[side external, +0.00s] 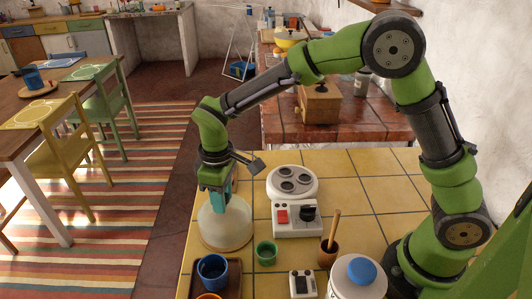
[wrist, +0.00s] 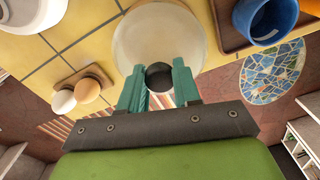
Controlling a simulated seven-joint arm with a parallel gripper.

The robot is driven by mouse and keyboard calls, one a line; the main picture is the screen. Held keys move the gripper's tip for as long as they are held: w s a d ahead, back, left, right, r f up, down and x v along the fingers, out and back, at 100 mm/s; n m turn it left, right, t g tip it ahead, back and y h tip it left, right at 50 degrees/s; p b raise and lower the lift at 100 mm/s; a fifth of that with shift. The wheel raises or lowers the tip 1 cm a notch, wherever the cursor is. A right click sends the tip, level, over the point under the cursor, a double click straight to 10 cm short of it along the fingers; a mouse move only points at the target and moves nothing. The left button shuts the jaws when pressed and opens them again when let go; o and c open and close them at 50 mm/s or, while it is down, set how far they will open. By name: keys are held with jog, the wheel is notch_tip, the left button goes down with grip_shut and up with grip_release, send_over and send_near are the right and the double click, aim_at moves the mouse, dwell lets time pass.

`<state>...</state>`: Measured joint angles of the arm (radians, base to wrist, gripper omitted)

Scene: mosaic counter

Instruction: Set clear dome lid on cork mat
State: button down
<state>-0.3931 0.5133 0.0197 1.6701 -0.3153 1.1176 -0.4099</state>
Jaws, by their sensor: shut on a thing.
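The clear dome lid (side external: 225,226) is a pale, see-through dome at the left edge of the yellow-tiled counter. In the wrist view the lid (wrist: 160,30) shows with its dark round knob (wrist: 159,76). My gripper (side external: 220,206) is above the lid, with its teal fingers pointing down. In the wrist view my gripper (wrist: 158,78) has a finger on each side of the knob and is shut on it. A tan rim shows along the lid's lower edge. I cannot tell whether this is the cork mat or whether the lid rests on it.
A brown tray (side external: 229,282) with a blue mug (side external: 212,269) stands in front of the lid. A green cup (side external: 265,252) and a white-and-red device (side external: 297,218) are to its right. In the wrist view a wooden holder (wrist: 81,77) with eggs lies left of the lid.

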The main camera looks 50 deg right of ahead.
jog(key=shift+f, duration=0.45)
dwell(0.8)
jog(key=c, duration=0.7)
grip_release()
jog(key=shift+r, duration=0.1)
jog(key=shift+r, duration=3.45)
jog(key=shift+w, duration=0.1)
